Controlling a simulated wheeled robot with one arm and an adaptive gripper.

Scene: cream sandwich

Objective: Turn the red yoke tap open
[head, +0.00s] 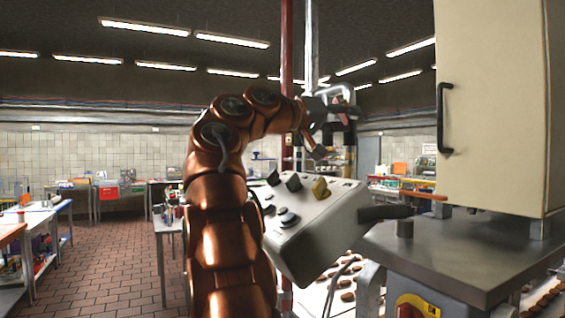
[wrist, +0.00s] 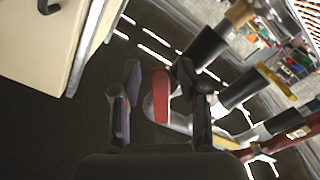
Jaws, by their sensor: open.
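The red yoke tap handle (wrist: 160,95) shows in the wrist view as a narrow red bar. It lies between the two fingers of my gripper (wrist: 157,72), with a dark gap on each side, so the fingers look open around it and not closed on it. A pale bent pipe (wrist: 151,110) shows just behind the handle. In the head view my gripper (head: 332,126) is at the end of the raised copper arm, by the silvery bent pipe (head: 342,90). A small reddish patch there may be the handle; the gripper partly hides it.
A vertical red pipe (head: 287,60) stands close to the gripper. A grey control box (head: 306,220) with knobs is below it. A cream cabinet (head: 490,110) with a black handle stands at right above a metal worktop (head: 440,250). The tiled floor (head: 110,255) at left is mostly clear.

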